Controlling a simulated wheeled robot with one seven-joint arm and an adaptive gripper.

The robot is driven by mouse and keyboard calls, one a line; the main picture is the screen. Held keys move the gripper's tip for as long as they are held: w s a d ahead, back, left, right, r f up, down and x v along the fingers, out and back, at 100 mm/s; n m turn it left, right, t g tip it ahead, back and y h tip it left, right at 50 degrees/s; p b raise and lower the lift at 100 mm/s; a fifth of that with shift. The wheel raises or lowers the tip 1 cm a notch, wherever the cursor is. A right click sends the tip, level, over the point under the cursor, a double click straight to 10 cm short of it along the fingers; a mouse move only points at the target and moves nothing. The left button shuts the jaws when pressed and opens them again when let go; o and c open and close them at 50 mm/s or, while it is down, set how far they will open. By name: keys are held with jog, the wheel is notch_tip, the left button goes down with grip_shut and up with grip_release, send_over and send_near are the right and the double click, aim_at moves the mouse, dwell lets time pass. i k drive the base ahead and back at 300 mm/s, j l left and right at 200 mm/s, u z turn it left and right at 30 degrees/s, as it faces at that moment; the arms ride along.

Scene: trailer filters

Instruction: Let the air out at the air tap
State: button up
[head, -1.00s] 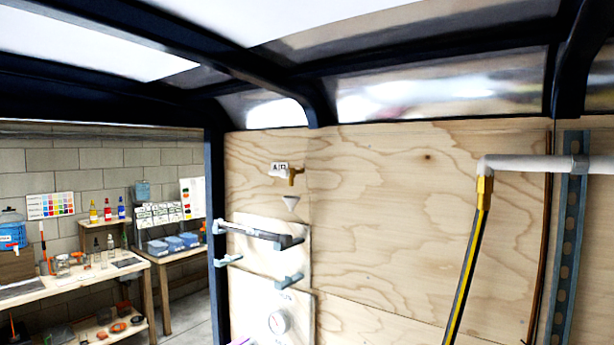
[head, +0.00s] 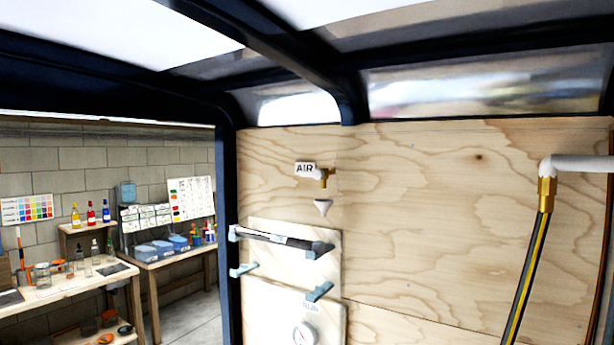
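The air tap (head: 322,177) is a small brass tap on the plywood wall, with a white label reading AIR (head: 305,168) beside it on the left. A small white funnel-shaped piece (head: 322,207) sits on the wall just below the tap. The position of the tap's handle is too small to tell. My gripper is not in view.
Below the tap, a pale panel carries a dark bar on brackets (head: 278,238) and a round gauge (head: 304,334). A striped hose (head: 527,275) hangs from a white pipe at right. A dark post (head: 229,235) edges the wall; benches (head: 72,286) stand beyond it at left.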

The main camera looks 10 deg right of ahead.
aim_at(317, 174)
jog(key=z, duration=0.65)
jog(key=i+j+z, duration=0.15)
jog(key=j+z, duration=0.15)
jog(key=z, duration=0.15)
jog(key=j+z, duration=0.45)
jog(key=i+j+z, duration=0.1)
jog(key=j+z, duration=0.2)
jog(key=z, duration=0.15)
jog(key=j+z, duration=0.45)
jog(key=k+j+z, duration=0.15)
jog(key=z, duration=0.3)
jog(key=k+j, duration=0.2)
jog(key=j, duration=0.25)
jog(key=k+j+z, duration=0.1)
jog(key=j, duration=0.35)
jog(key=k+j, duration=0.25)
jog(key=j, duration=0.15)
jog(key=k+j+z, duration=0.15)
jog(key=j, duration=0.3)
jog(key=k+j, duration=0.25)
jog(key=j, duration=0.15)
jog(key=k+j+z, duration=0.1)
jog(key=j, duration=0.3)
jog(key=k+j, duration=0.35)
